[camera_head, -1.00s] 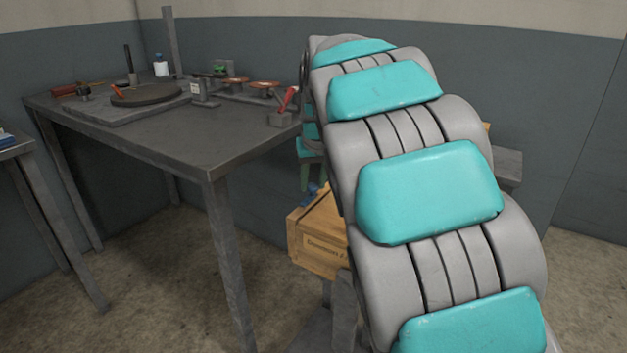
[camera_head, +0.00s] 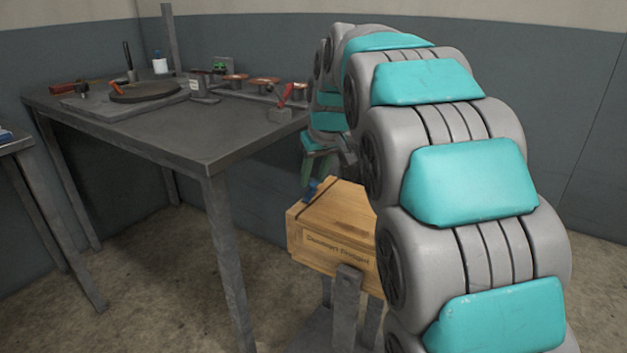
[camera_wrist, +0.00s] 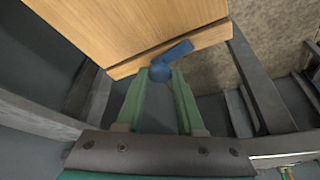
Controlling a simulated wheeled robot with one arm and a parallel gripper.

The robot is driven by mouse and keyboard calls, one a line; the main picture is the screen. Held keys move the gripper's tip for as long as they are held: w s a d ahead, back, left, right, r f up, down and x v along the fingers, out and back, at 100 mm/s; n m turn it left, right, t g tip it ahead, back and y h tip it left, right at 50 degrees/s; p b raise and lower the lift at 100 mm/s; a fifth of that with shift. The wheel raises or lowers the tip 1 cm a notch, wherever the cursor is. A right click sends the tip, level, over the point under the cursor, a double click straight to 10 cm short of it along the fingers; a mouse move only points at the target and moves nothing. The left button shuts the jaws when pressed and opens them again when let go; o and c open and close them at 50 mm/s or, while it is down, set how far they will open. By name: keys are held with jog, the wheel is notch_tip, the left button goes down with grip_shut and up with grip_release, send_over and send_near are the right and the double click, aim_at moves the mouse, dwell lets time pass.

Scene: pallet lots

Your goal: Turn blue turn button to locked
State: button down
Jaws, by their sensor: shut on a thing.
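The blue turn button (camera_wrist: 170,62) is on the edge of a wooden box (camera_wrist: 120,25) in the wrist view. Its arm points up and to the right across the box's edge strip. My gripper (camera_wrist: 160,76) has its two green fingers on either side of the button's round end, shut on it. In the head view the blue button (camera_head: 310,190) shows small at the left corner of the wooden box (camera_head: 335,225). My gripper (camera_head: 318,160) is partly seen above it, with its fingertips hard to make out behind my arm.
The box rests on a grey metal stand (camera_head: 346,305). A grey workbench (camera_head: 150,130) with a round plate (camera_head: 145,92) and several tools stands to the left. Another table edge (camera_head: 15,145) is at the far left. Floor is open between them.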

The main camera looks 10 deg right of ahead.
jog(key=n+b, duration=0.1)
jog(key=n, duration=0.1)
jog(key=n+y+b, duration=0.1)
jog(key=shift+w+d+f+n, duration=0.1)
jog(key=shift+f+n, duration=0.1)
jog(key=shift+n, duration=0.2)
jog(key=n+y, duration=0.1)
jog(key=n, duration=0.1)
jog(key=n+g, duration=0.1)
jog(key=n, duration=0.1)
jog(key=shift+w+d+r+n+g+y+b, duration=0.1)
jog(key=shift+d+r+n+g+y+b, duration=0.05)
jog(key=shift+n+g+y+b, duration=0.2)
jog(key=n, duration=0.2)
jog(key=n+g+p, duration=0.1)
jog(key=n, duration=0.1)
jog(key=shift+w+d+r+g+y, duration=0.1)
jog(key=shift+w+r+g+y, duration=0.05)
jog(key=shift+g+y, duration=0.1)
jog(key=shift+n+g+p, duration=0.4)
jog(key=shift+n+p, duration=0.55)
jog(key=shift+p, duration=0.1)
jog(key=shift+w+n+p, duration=0.1)
jog(key=shift+n+p, duration=0.4)
jog(key=c, duration=0.5)
grip_release()
